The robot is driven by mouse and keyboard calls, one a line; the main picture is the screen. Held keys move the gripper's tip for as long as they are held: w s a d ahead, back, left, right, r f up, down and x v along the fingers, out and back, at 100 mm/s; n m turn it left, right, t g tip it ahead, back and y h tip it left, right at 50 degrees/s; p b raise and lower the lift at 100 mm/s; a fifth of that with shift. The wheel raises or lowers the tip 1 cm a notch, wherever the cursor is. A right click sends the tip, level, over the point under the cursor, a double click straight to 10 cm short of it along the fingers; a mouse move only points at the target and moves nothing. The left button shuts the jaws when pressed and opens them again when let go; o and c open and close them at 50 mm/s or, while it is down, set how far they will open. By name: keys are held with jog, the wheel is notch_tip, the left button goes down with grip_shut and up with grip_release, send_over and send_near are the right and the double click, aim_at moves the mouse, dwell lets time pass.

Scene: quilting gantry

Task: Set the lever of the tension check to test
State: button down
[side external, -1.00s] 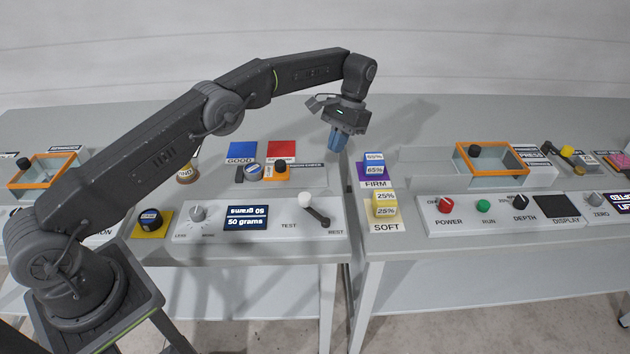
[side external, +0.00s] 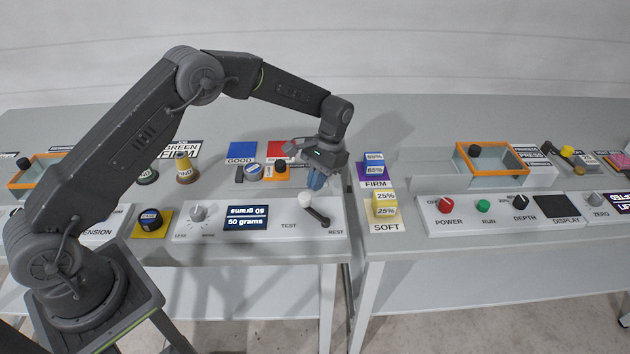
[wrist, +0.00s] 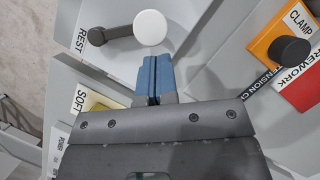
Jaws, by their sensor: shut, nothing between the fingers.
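The tension check lever has a white knob (side external: 305,199) and a dark arm (side external: 318,213) that runs down and right to a dark end near the REST label (side external: 336,232). The TEST label (side external: 289,225) lies to the left of that dark end. My gripper (side external: 315,186) is above and just behind the white knob, with its blue fingers shut and empty. In the wrist view, the white knob (wrist: 150,27) is just ahead of the closed fingertips (wrist: 154,60), with a small gap in the picture. I cannot tell their height difference.
A display reading 50 grams (side external: 247,218) and a grey dial (side external: 198,213) sit left on the same panel. Yellow SOFT (side external: 384,203) and blue FIRM blocks (side external: 374,165) stand to the right. An orange block with a black knob (side external: 281,168) is behind.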

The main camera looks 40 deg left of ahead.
jog(key=shift+s, duration=0.3)
jog(key=shift+s+a+n, duration=0.2)
jog(key=shift+s+n, duration=0.2)
jog(key=shift+s, duration=0.15)
jog(key=shift+s+a+n+h, duration=0.1)
jog(key=shift+s+n+h, duration=0.35)
jog(key=shift+n, duration=0.15)
jog(key=shift+w, duration=0.1)
